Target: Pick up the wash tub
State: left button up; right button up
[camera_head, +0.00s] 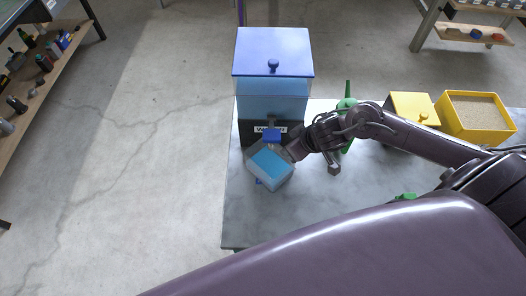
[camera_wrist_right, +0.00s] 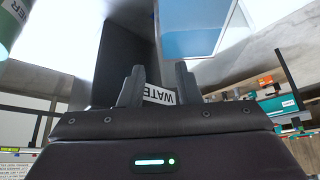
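The wash tub (camera_head: 270,168) is a small grey box with light blue contents. In the head view it sits at an angle in front of the water dispenser (camera_head: 272,95), over the grey table. My right gripper (camera_head: 291,150) is at the tub's upper right side, and its fingertips are partly hidden there. In the right wrist view the fingers of my right gripper (camera_wrist_right: 157,80) stand apart with the WATER label (camera_wrist_right: 158,96) visible between them. A clear-walled blue container (camera_wrist_right: 195,28) shows beyond them; I cannot tell if it is the tub. My left gripper is out of view.
The dispenser stands close behind the tub, with a blue tap (camera_head: 271,136). A green object (camera_head: 347,110), a lidded yellow box (camera_head: 412,107) and an open yellow box (camera_head: 478,116) stand on the table's (camera_head: 245,222) right part. The table's front left is clear.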

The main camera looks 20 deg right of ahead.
send_over(280, 161)
jog(key=f, duration=0.6)
jog(key=shift+w+f, duration=0.2)
jog(key=shift+f, duration=0.15)
jog(key=shift+d, duration=0.1)
grip_shut()
jog(key=shift+r, duration=0.1)
